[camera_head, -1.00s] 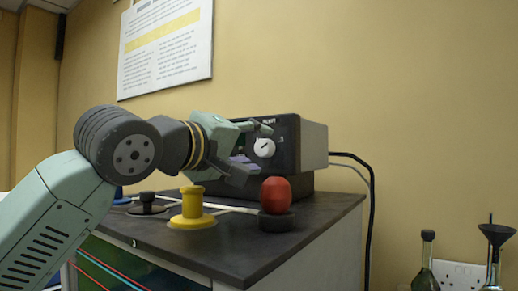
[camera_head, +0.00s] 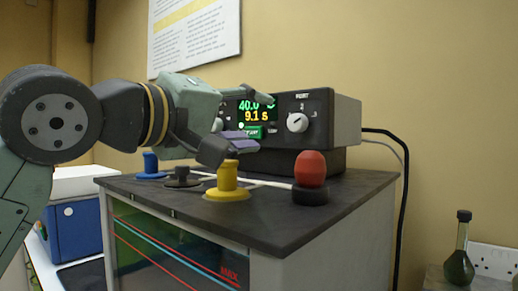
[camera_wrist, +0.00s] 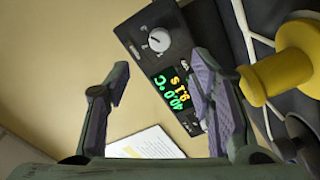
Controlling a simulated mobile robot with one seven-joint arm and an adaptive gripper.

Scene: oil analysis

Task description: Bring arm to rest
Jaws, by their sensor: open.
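My gripper (camera_head: 250,122) is open and empty in the head view, held in front of the black control unit (camera_head: 335,112) and above the table-like cabinet top. In the wrist view, my gripper (camera_wrist: 160,100) shows its two fingers spread, with wall, poster and part of the unit between and beyond them. The unit's display (camera_head: 256,112) reads 40.0 and 9.1 s, and its white knob (camera_head: 297,122) sits to the right of the fingers. Whether a fingertip touches the unit cannot be told.
The dark cabinet top (camera_head: 250,232) carries a yellow knob (camera_head: 227,182), a red knob (camera_head: 311,168), a black knob (camera_head: 182,177) and a blue knob (camera_head: 150,164) close below my gripper. A blue box (camera_head: 80,232) stands at left, a flask (camera_head: 459,262) at right.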

